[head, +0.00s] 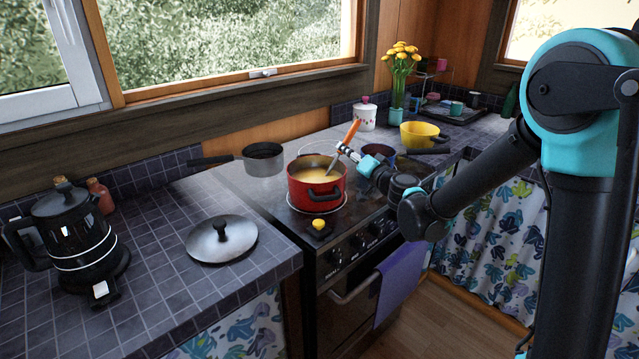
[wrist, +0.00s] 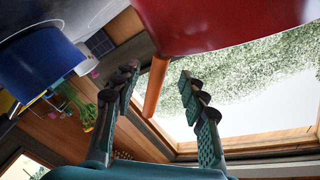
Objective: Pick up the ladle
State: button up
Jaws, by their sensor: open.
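The ladle (head: 348,137) has an orange handle and a grey metal shaft. It leans in a red pot (head: 318,198) of yellow soup on the stove; its bowl is hidden in the soup. My gripper (head: 344,150) is at the pot's right side, close to the handle. In the wrist view the orange handle of the ladle (wrist: 156,86) shows between the two spread fingers of my gripper (wrist: 158,80), with a gap on both sides.
A saucepan (head: 263,158) stands behind the red pot, and a yellow pot (head: 420,135) is at the back right. A lid (head: 222,240) and a black kettle (head: 76,232) are on the tiled counter at left. A flower vase (head: 397,116) stands farther back.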

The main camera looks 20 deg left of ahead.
jog(key=x, duration=0.4)
jog(key=shift+w, duration=0.25)
grip_shut()
